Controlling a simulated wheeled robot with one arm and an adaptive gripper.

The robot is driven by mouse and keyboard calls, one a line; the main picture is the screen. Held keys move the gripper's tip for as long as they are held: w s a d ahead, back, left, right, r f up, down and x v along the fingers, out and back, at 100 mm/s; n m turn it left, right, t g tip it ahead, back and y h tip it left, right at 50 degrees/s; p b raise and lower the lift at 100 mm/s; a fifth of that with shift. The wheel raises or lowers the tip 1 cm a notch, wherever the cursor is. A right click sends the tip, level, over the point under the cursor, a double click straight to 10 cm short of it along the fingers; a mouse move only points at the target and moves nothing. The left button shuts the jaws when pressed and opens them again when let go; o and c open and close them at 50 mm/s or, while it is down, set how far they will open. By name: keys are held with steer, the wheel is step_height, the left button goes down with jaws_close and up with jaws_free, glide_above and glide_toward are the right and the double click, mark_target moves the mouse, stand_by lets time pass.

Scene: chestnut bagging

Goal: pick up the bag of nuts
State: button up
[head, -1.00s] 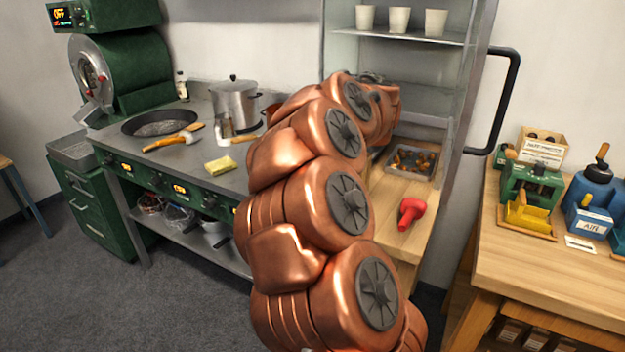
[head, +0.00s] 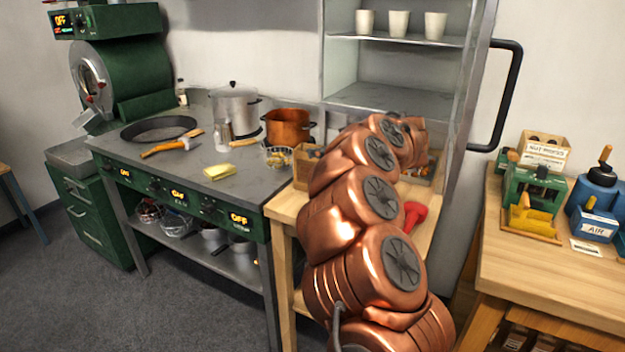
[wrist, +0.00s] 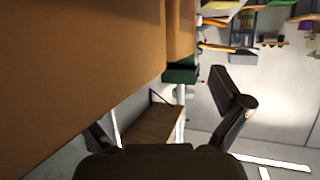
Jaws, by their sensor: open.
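In the wrist view, my gripper (wrist: 168,118) is open, with its dark fingers spread apart and nothing visible between them. A large plain brown surface (wrist: 75,60) fills the left of that view, very close to the camera. It may be the bag of nuts, but I cannot tell for sure. In the head view, a small brown box-like thing (head: 304,170) stands on the wooden counter, partly hidden behind my copper arm. I cannot make out whether it is the bag. My gripper is hidden behind the arm in the head view.
A red tool (head: 414,214) lies on the wooden counter (head: 284,206) beside my arm. A metal tray (head: 432,178) is partly covered by the arm. A glass bowl (head: 278,157), a copper pot (head: 288,128) and a yellow sponge (head: 219,172) are on the left. A tall cabinet (head: 398,97) stands behind.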

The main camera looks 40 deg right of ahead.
mark_target(302, 165)
steer(key=x, duration=0.4)
steer(key=shift+w, duration=0.3)
jaws_close()
stand_by(0.6)
